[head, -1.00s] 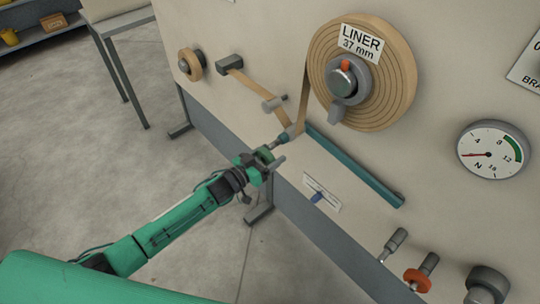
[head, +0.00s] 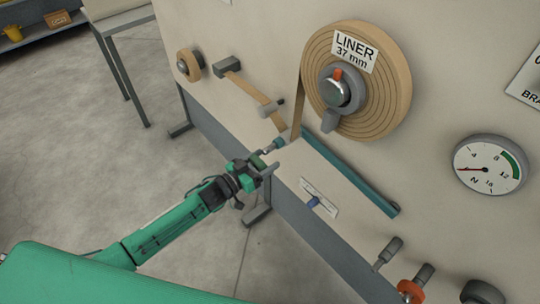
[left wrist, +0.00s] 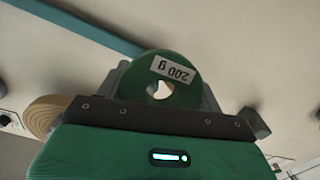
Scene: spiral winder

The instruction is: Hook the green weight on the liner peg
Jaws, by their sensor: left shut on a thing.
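The green weight (left wrist: 182,99) is a thick disc with a hole through its middle and a "200 g" label. My left gripper (left wrist: 160,95) is shut on it, one finger on each side. In the head view, my left gripper (head: 262,168) holds the weight (head: 257,160), small and partly covered, just below a short peg (head: 274,146) near the lower end of the liner strip. I cannot tell whether weight and peg touch. The LINER label (head: 355,50) is on the large tan roll (head: 390,100) above. My right gripper is not in view.
A teal bar (head: 350,172) slopes across the panel. A gauge (head: 488,166) is at right.

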